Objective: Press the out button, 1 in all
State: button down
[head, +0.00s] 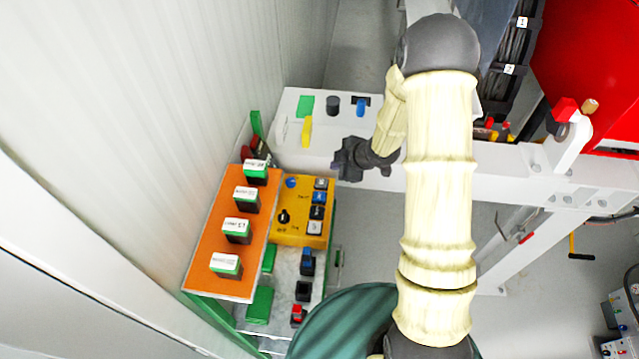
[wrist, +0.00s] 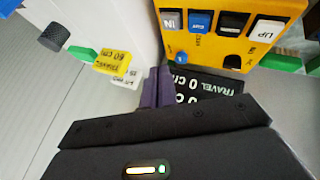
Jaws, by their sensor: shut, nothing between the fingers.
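A yellow control panel (head: 289,236) with a column of buttons stands left of my gripper (head: 350,160) in the head view. The labels of the blue and black buttons are unreadable, so I cannot tell which is the out button. My gripper's purple fingers (wrist: 157,88) are shut and empty. They appear apart from the buttons.
A white box (head: 360,135) with a black knob (head: 333,105) and a yellow block (head: 306,131) adjoins the panel. A black travel display (wrist: 210,84) is beside the panel. Red machinery (head: 590,70) is at right.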

aim_at(323, 197)
jog(key=a+n+y, duration=0.1)
jog(key=a+f+n+y+p, duration=0.1)
jog(key=a+n+g+y+p, duration=0.1)
jog(key=shift+s+a+f+n, duration=0.15)
jog(key=shift+s+a+n, duration=0.2)
jog(key=shift+s+n, duration=0.05)
jog(key=shift+a, duration=0.1)
notch_tip(323, 197, down, 9)
jog(key=b, duration=0.6)
jog(key=shift+b, duration=0.4)
dwell(1.4)
jog(key=shift+f+b, duration=0.3)
jog(key=shift+b, duration=0.05)
